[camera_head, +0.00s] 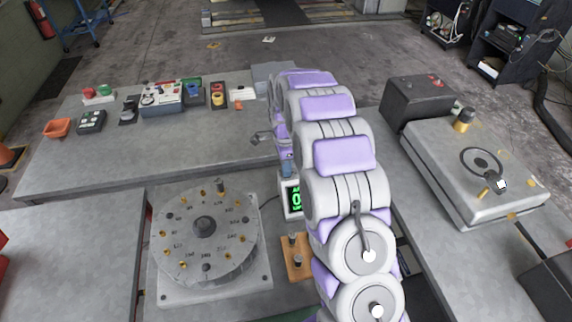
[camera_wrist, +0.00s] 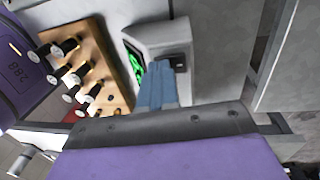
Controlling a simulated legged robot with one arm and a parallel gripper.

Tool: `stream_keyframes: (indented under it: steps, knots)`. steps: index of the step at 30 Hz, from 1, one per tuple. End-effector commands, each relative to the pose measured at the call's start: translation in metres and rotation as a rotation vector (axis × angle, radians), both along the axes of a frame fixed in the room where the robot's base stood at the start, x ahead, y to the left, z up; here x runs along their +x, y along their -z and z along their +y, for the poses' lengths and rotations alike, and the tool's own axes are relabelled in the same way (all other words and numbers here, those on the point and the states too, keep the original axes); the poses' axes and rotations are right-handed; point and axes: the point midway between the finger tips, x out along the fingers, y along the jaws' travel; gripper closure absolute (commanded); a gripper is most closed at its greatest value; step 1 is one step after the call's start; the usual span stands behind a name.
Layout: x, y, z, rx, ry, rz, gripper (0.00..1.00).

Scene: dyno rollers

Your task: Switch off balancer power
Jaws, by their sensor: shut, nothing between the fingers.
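A white box (camera_head: 291,199) with a lit green display stands in the middle, partly hidden behind my arm. In the wrist view the same white box (camera_wrist: 205,50) shows its green display (camera_wrist: 134,64) edge-on and a black switch (camera_wrist: 180,63) on its side face. My gripper (camera_wrist: 160,72) has blue fingers shut together and empty, with the tips right beside the switch. I cannot tell whether they touch it, or which way the switch is set. In the head view my gripper (camera_head: 287,167) is just above the box and mostly hidden by my arm.
A wooden block with pegs (camera_wrist: 95,70) stands close to the box. A round numbered dial plate (camera_head: 204,232) is at left. Several control boxes (camera_head: 162,98) sit on the back table. A grey machine (camera_head: 470,190) stands at right.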

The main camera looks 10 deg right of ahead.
Motion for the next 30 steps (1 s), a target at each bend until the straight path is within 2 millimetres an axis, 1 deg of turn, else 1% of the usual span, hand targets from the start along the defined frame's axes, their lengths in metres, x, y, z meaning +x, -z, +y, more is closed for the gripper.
stream_keyframes:
  steps: [8, 13, 21, 26, 30]
  knots:
    - [0.000, 0.000, 0.000, 0.000, 0.000, -0.003, 1.00]
    - [-0.003, 0.004, 0.000, 0.000, -0.001, -0.041, 1.00]
    - [0.000, 0.006, 0.001, 0.001, -0.001, -0.040, 1.00]
    - [0.004, 0.006, 0.001, 0.001, -0.001, -0.039, 1.00]
    - [0.012, 0.003, 0.001, 0.001, -0.001, -0.043, 1.00]
